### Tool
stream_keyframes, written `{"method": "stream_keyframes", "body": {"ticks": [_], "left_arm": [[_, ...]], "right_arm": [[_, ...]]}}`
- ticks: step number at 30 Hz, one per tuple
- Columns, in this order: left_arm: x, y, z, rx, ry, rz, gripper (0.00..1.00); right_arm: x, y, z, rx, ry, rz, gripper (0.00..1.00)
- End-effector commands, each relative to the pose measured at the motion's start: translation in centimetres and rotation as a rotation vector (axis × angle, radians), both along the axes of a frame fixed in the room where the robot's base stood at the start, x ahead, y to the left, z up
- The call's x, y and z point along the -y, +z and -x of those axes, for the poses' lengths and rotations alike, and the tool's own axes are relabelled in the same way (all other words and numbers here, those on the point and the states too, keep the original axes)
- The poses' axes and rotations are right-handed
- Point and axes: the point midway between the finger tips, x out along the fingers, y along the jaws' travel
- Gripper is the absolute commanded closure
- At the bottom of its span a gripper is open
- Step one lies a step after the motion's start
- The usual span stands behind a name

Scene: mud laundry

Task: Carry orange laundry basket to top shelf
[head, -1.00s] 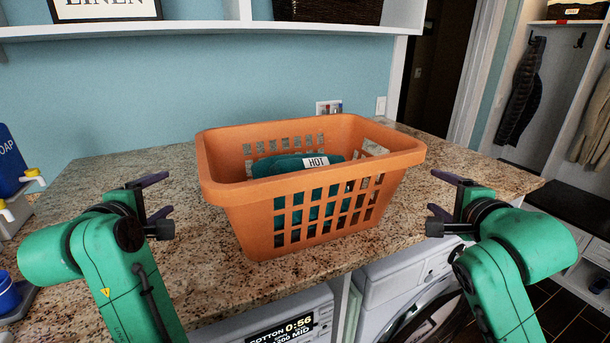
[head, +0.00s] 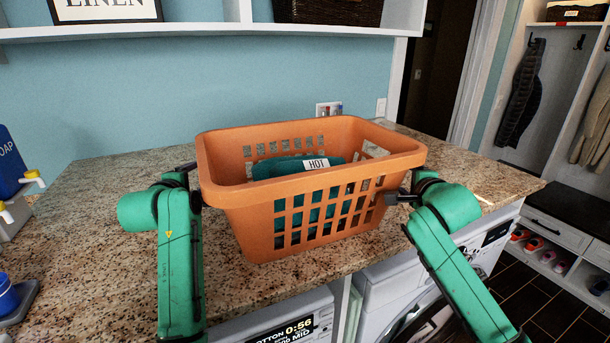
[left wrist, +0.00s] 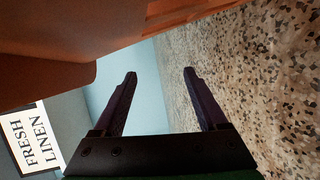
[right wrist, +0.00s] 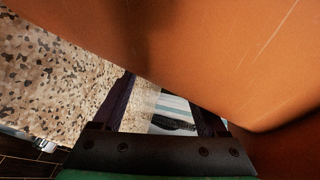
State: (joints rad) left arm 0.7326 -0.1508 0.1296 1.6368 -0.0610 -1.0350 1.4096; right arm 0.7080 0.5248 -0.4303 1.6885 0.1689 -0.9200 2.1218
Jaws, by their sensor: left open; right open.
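The orange laundry basket (head: 310,215) stands upright on the granite counter, with teal cloth (head: 290,167) and a HOT label inside. My left gripper (head: 192,185) is at the basket's left side, partly hidden behind its wall. In the left wrist view its two fingers (left wrist: 158,85) are apart with nothing between them, and the basket wall is above. My right gripper (head: 400,195) is at the basket's right side. In the right wrist view its fingers (right wrist: 165,95) are apart, and the basket wall covers part of them. The white top shelf (head: 210,30) runs along the wall above.
A framed LINEN sign (head: 105,10) and a dark wicker basket (head: 328,10) stand on the shelf. A blue soap container (head: 10,160) is at the counter's left. Bare granite (head: 100,185) lies left of the basket.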

Motion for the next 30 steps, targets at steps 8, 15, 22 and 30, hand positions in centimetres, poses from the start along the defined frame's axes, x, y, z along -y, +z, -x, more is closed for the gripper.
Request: {"method": "stream_keyframes", "body": {"ticks": [8,15,22,30], "left_arm": [[0.2,0.0,0.0,0.0,0.0,0.001,0.25],[1.4,0.0,0.0,-0.001,-0.003,0.002,0.25],[2.2,-0.1,0.0,-0.003,-0.01,0.003,0.25],[2.3,1.8,-0.1,0.001,-0.013,0.006,0.25]], "right_arm": [[-0.2,0.1,0.0,0.001,-0.001,0.0,0.25],[-1.3,0.0,0.0,0.001,0.002,-0.001,0.25],[-2.3,0.1,0.1,0.006,0.016,-0.001,0.25],[-2.4,2.1,0.1,0.01,0.018,-0.001,0.25]]}}
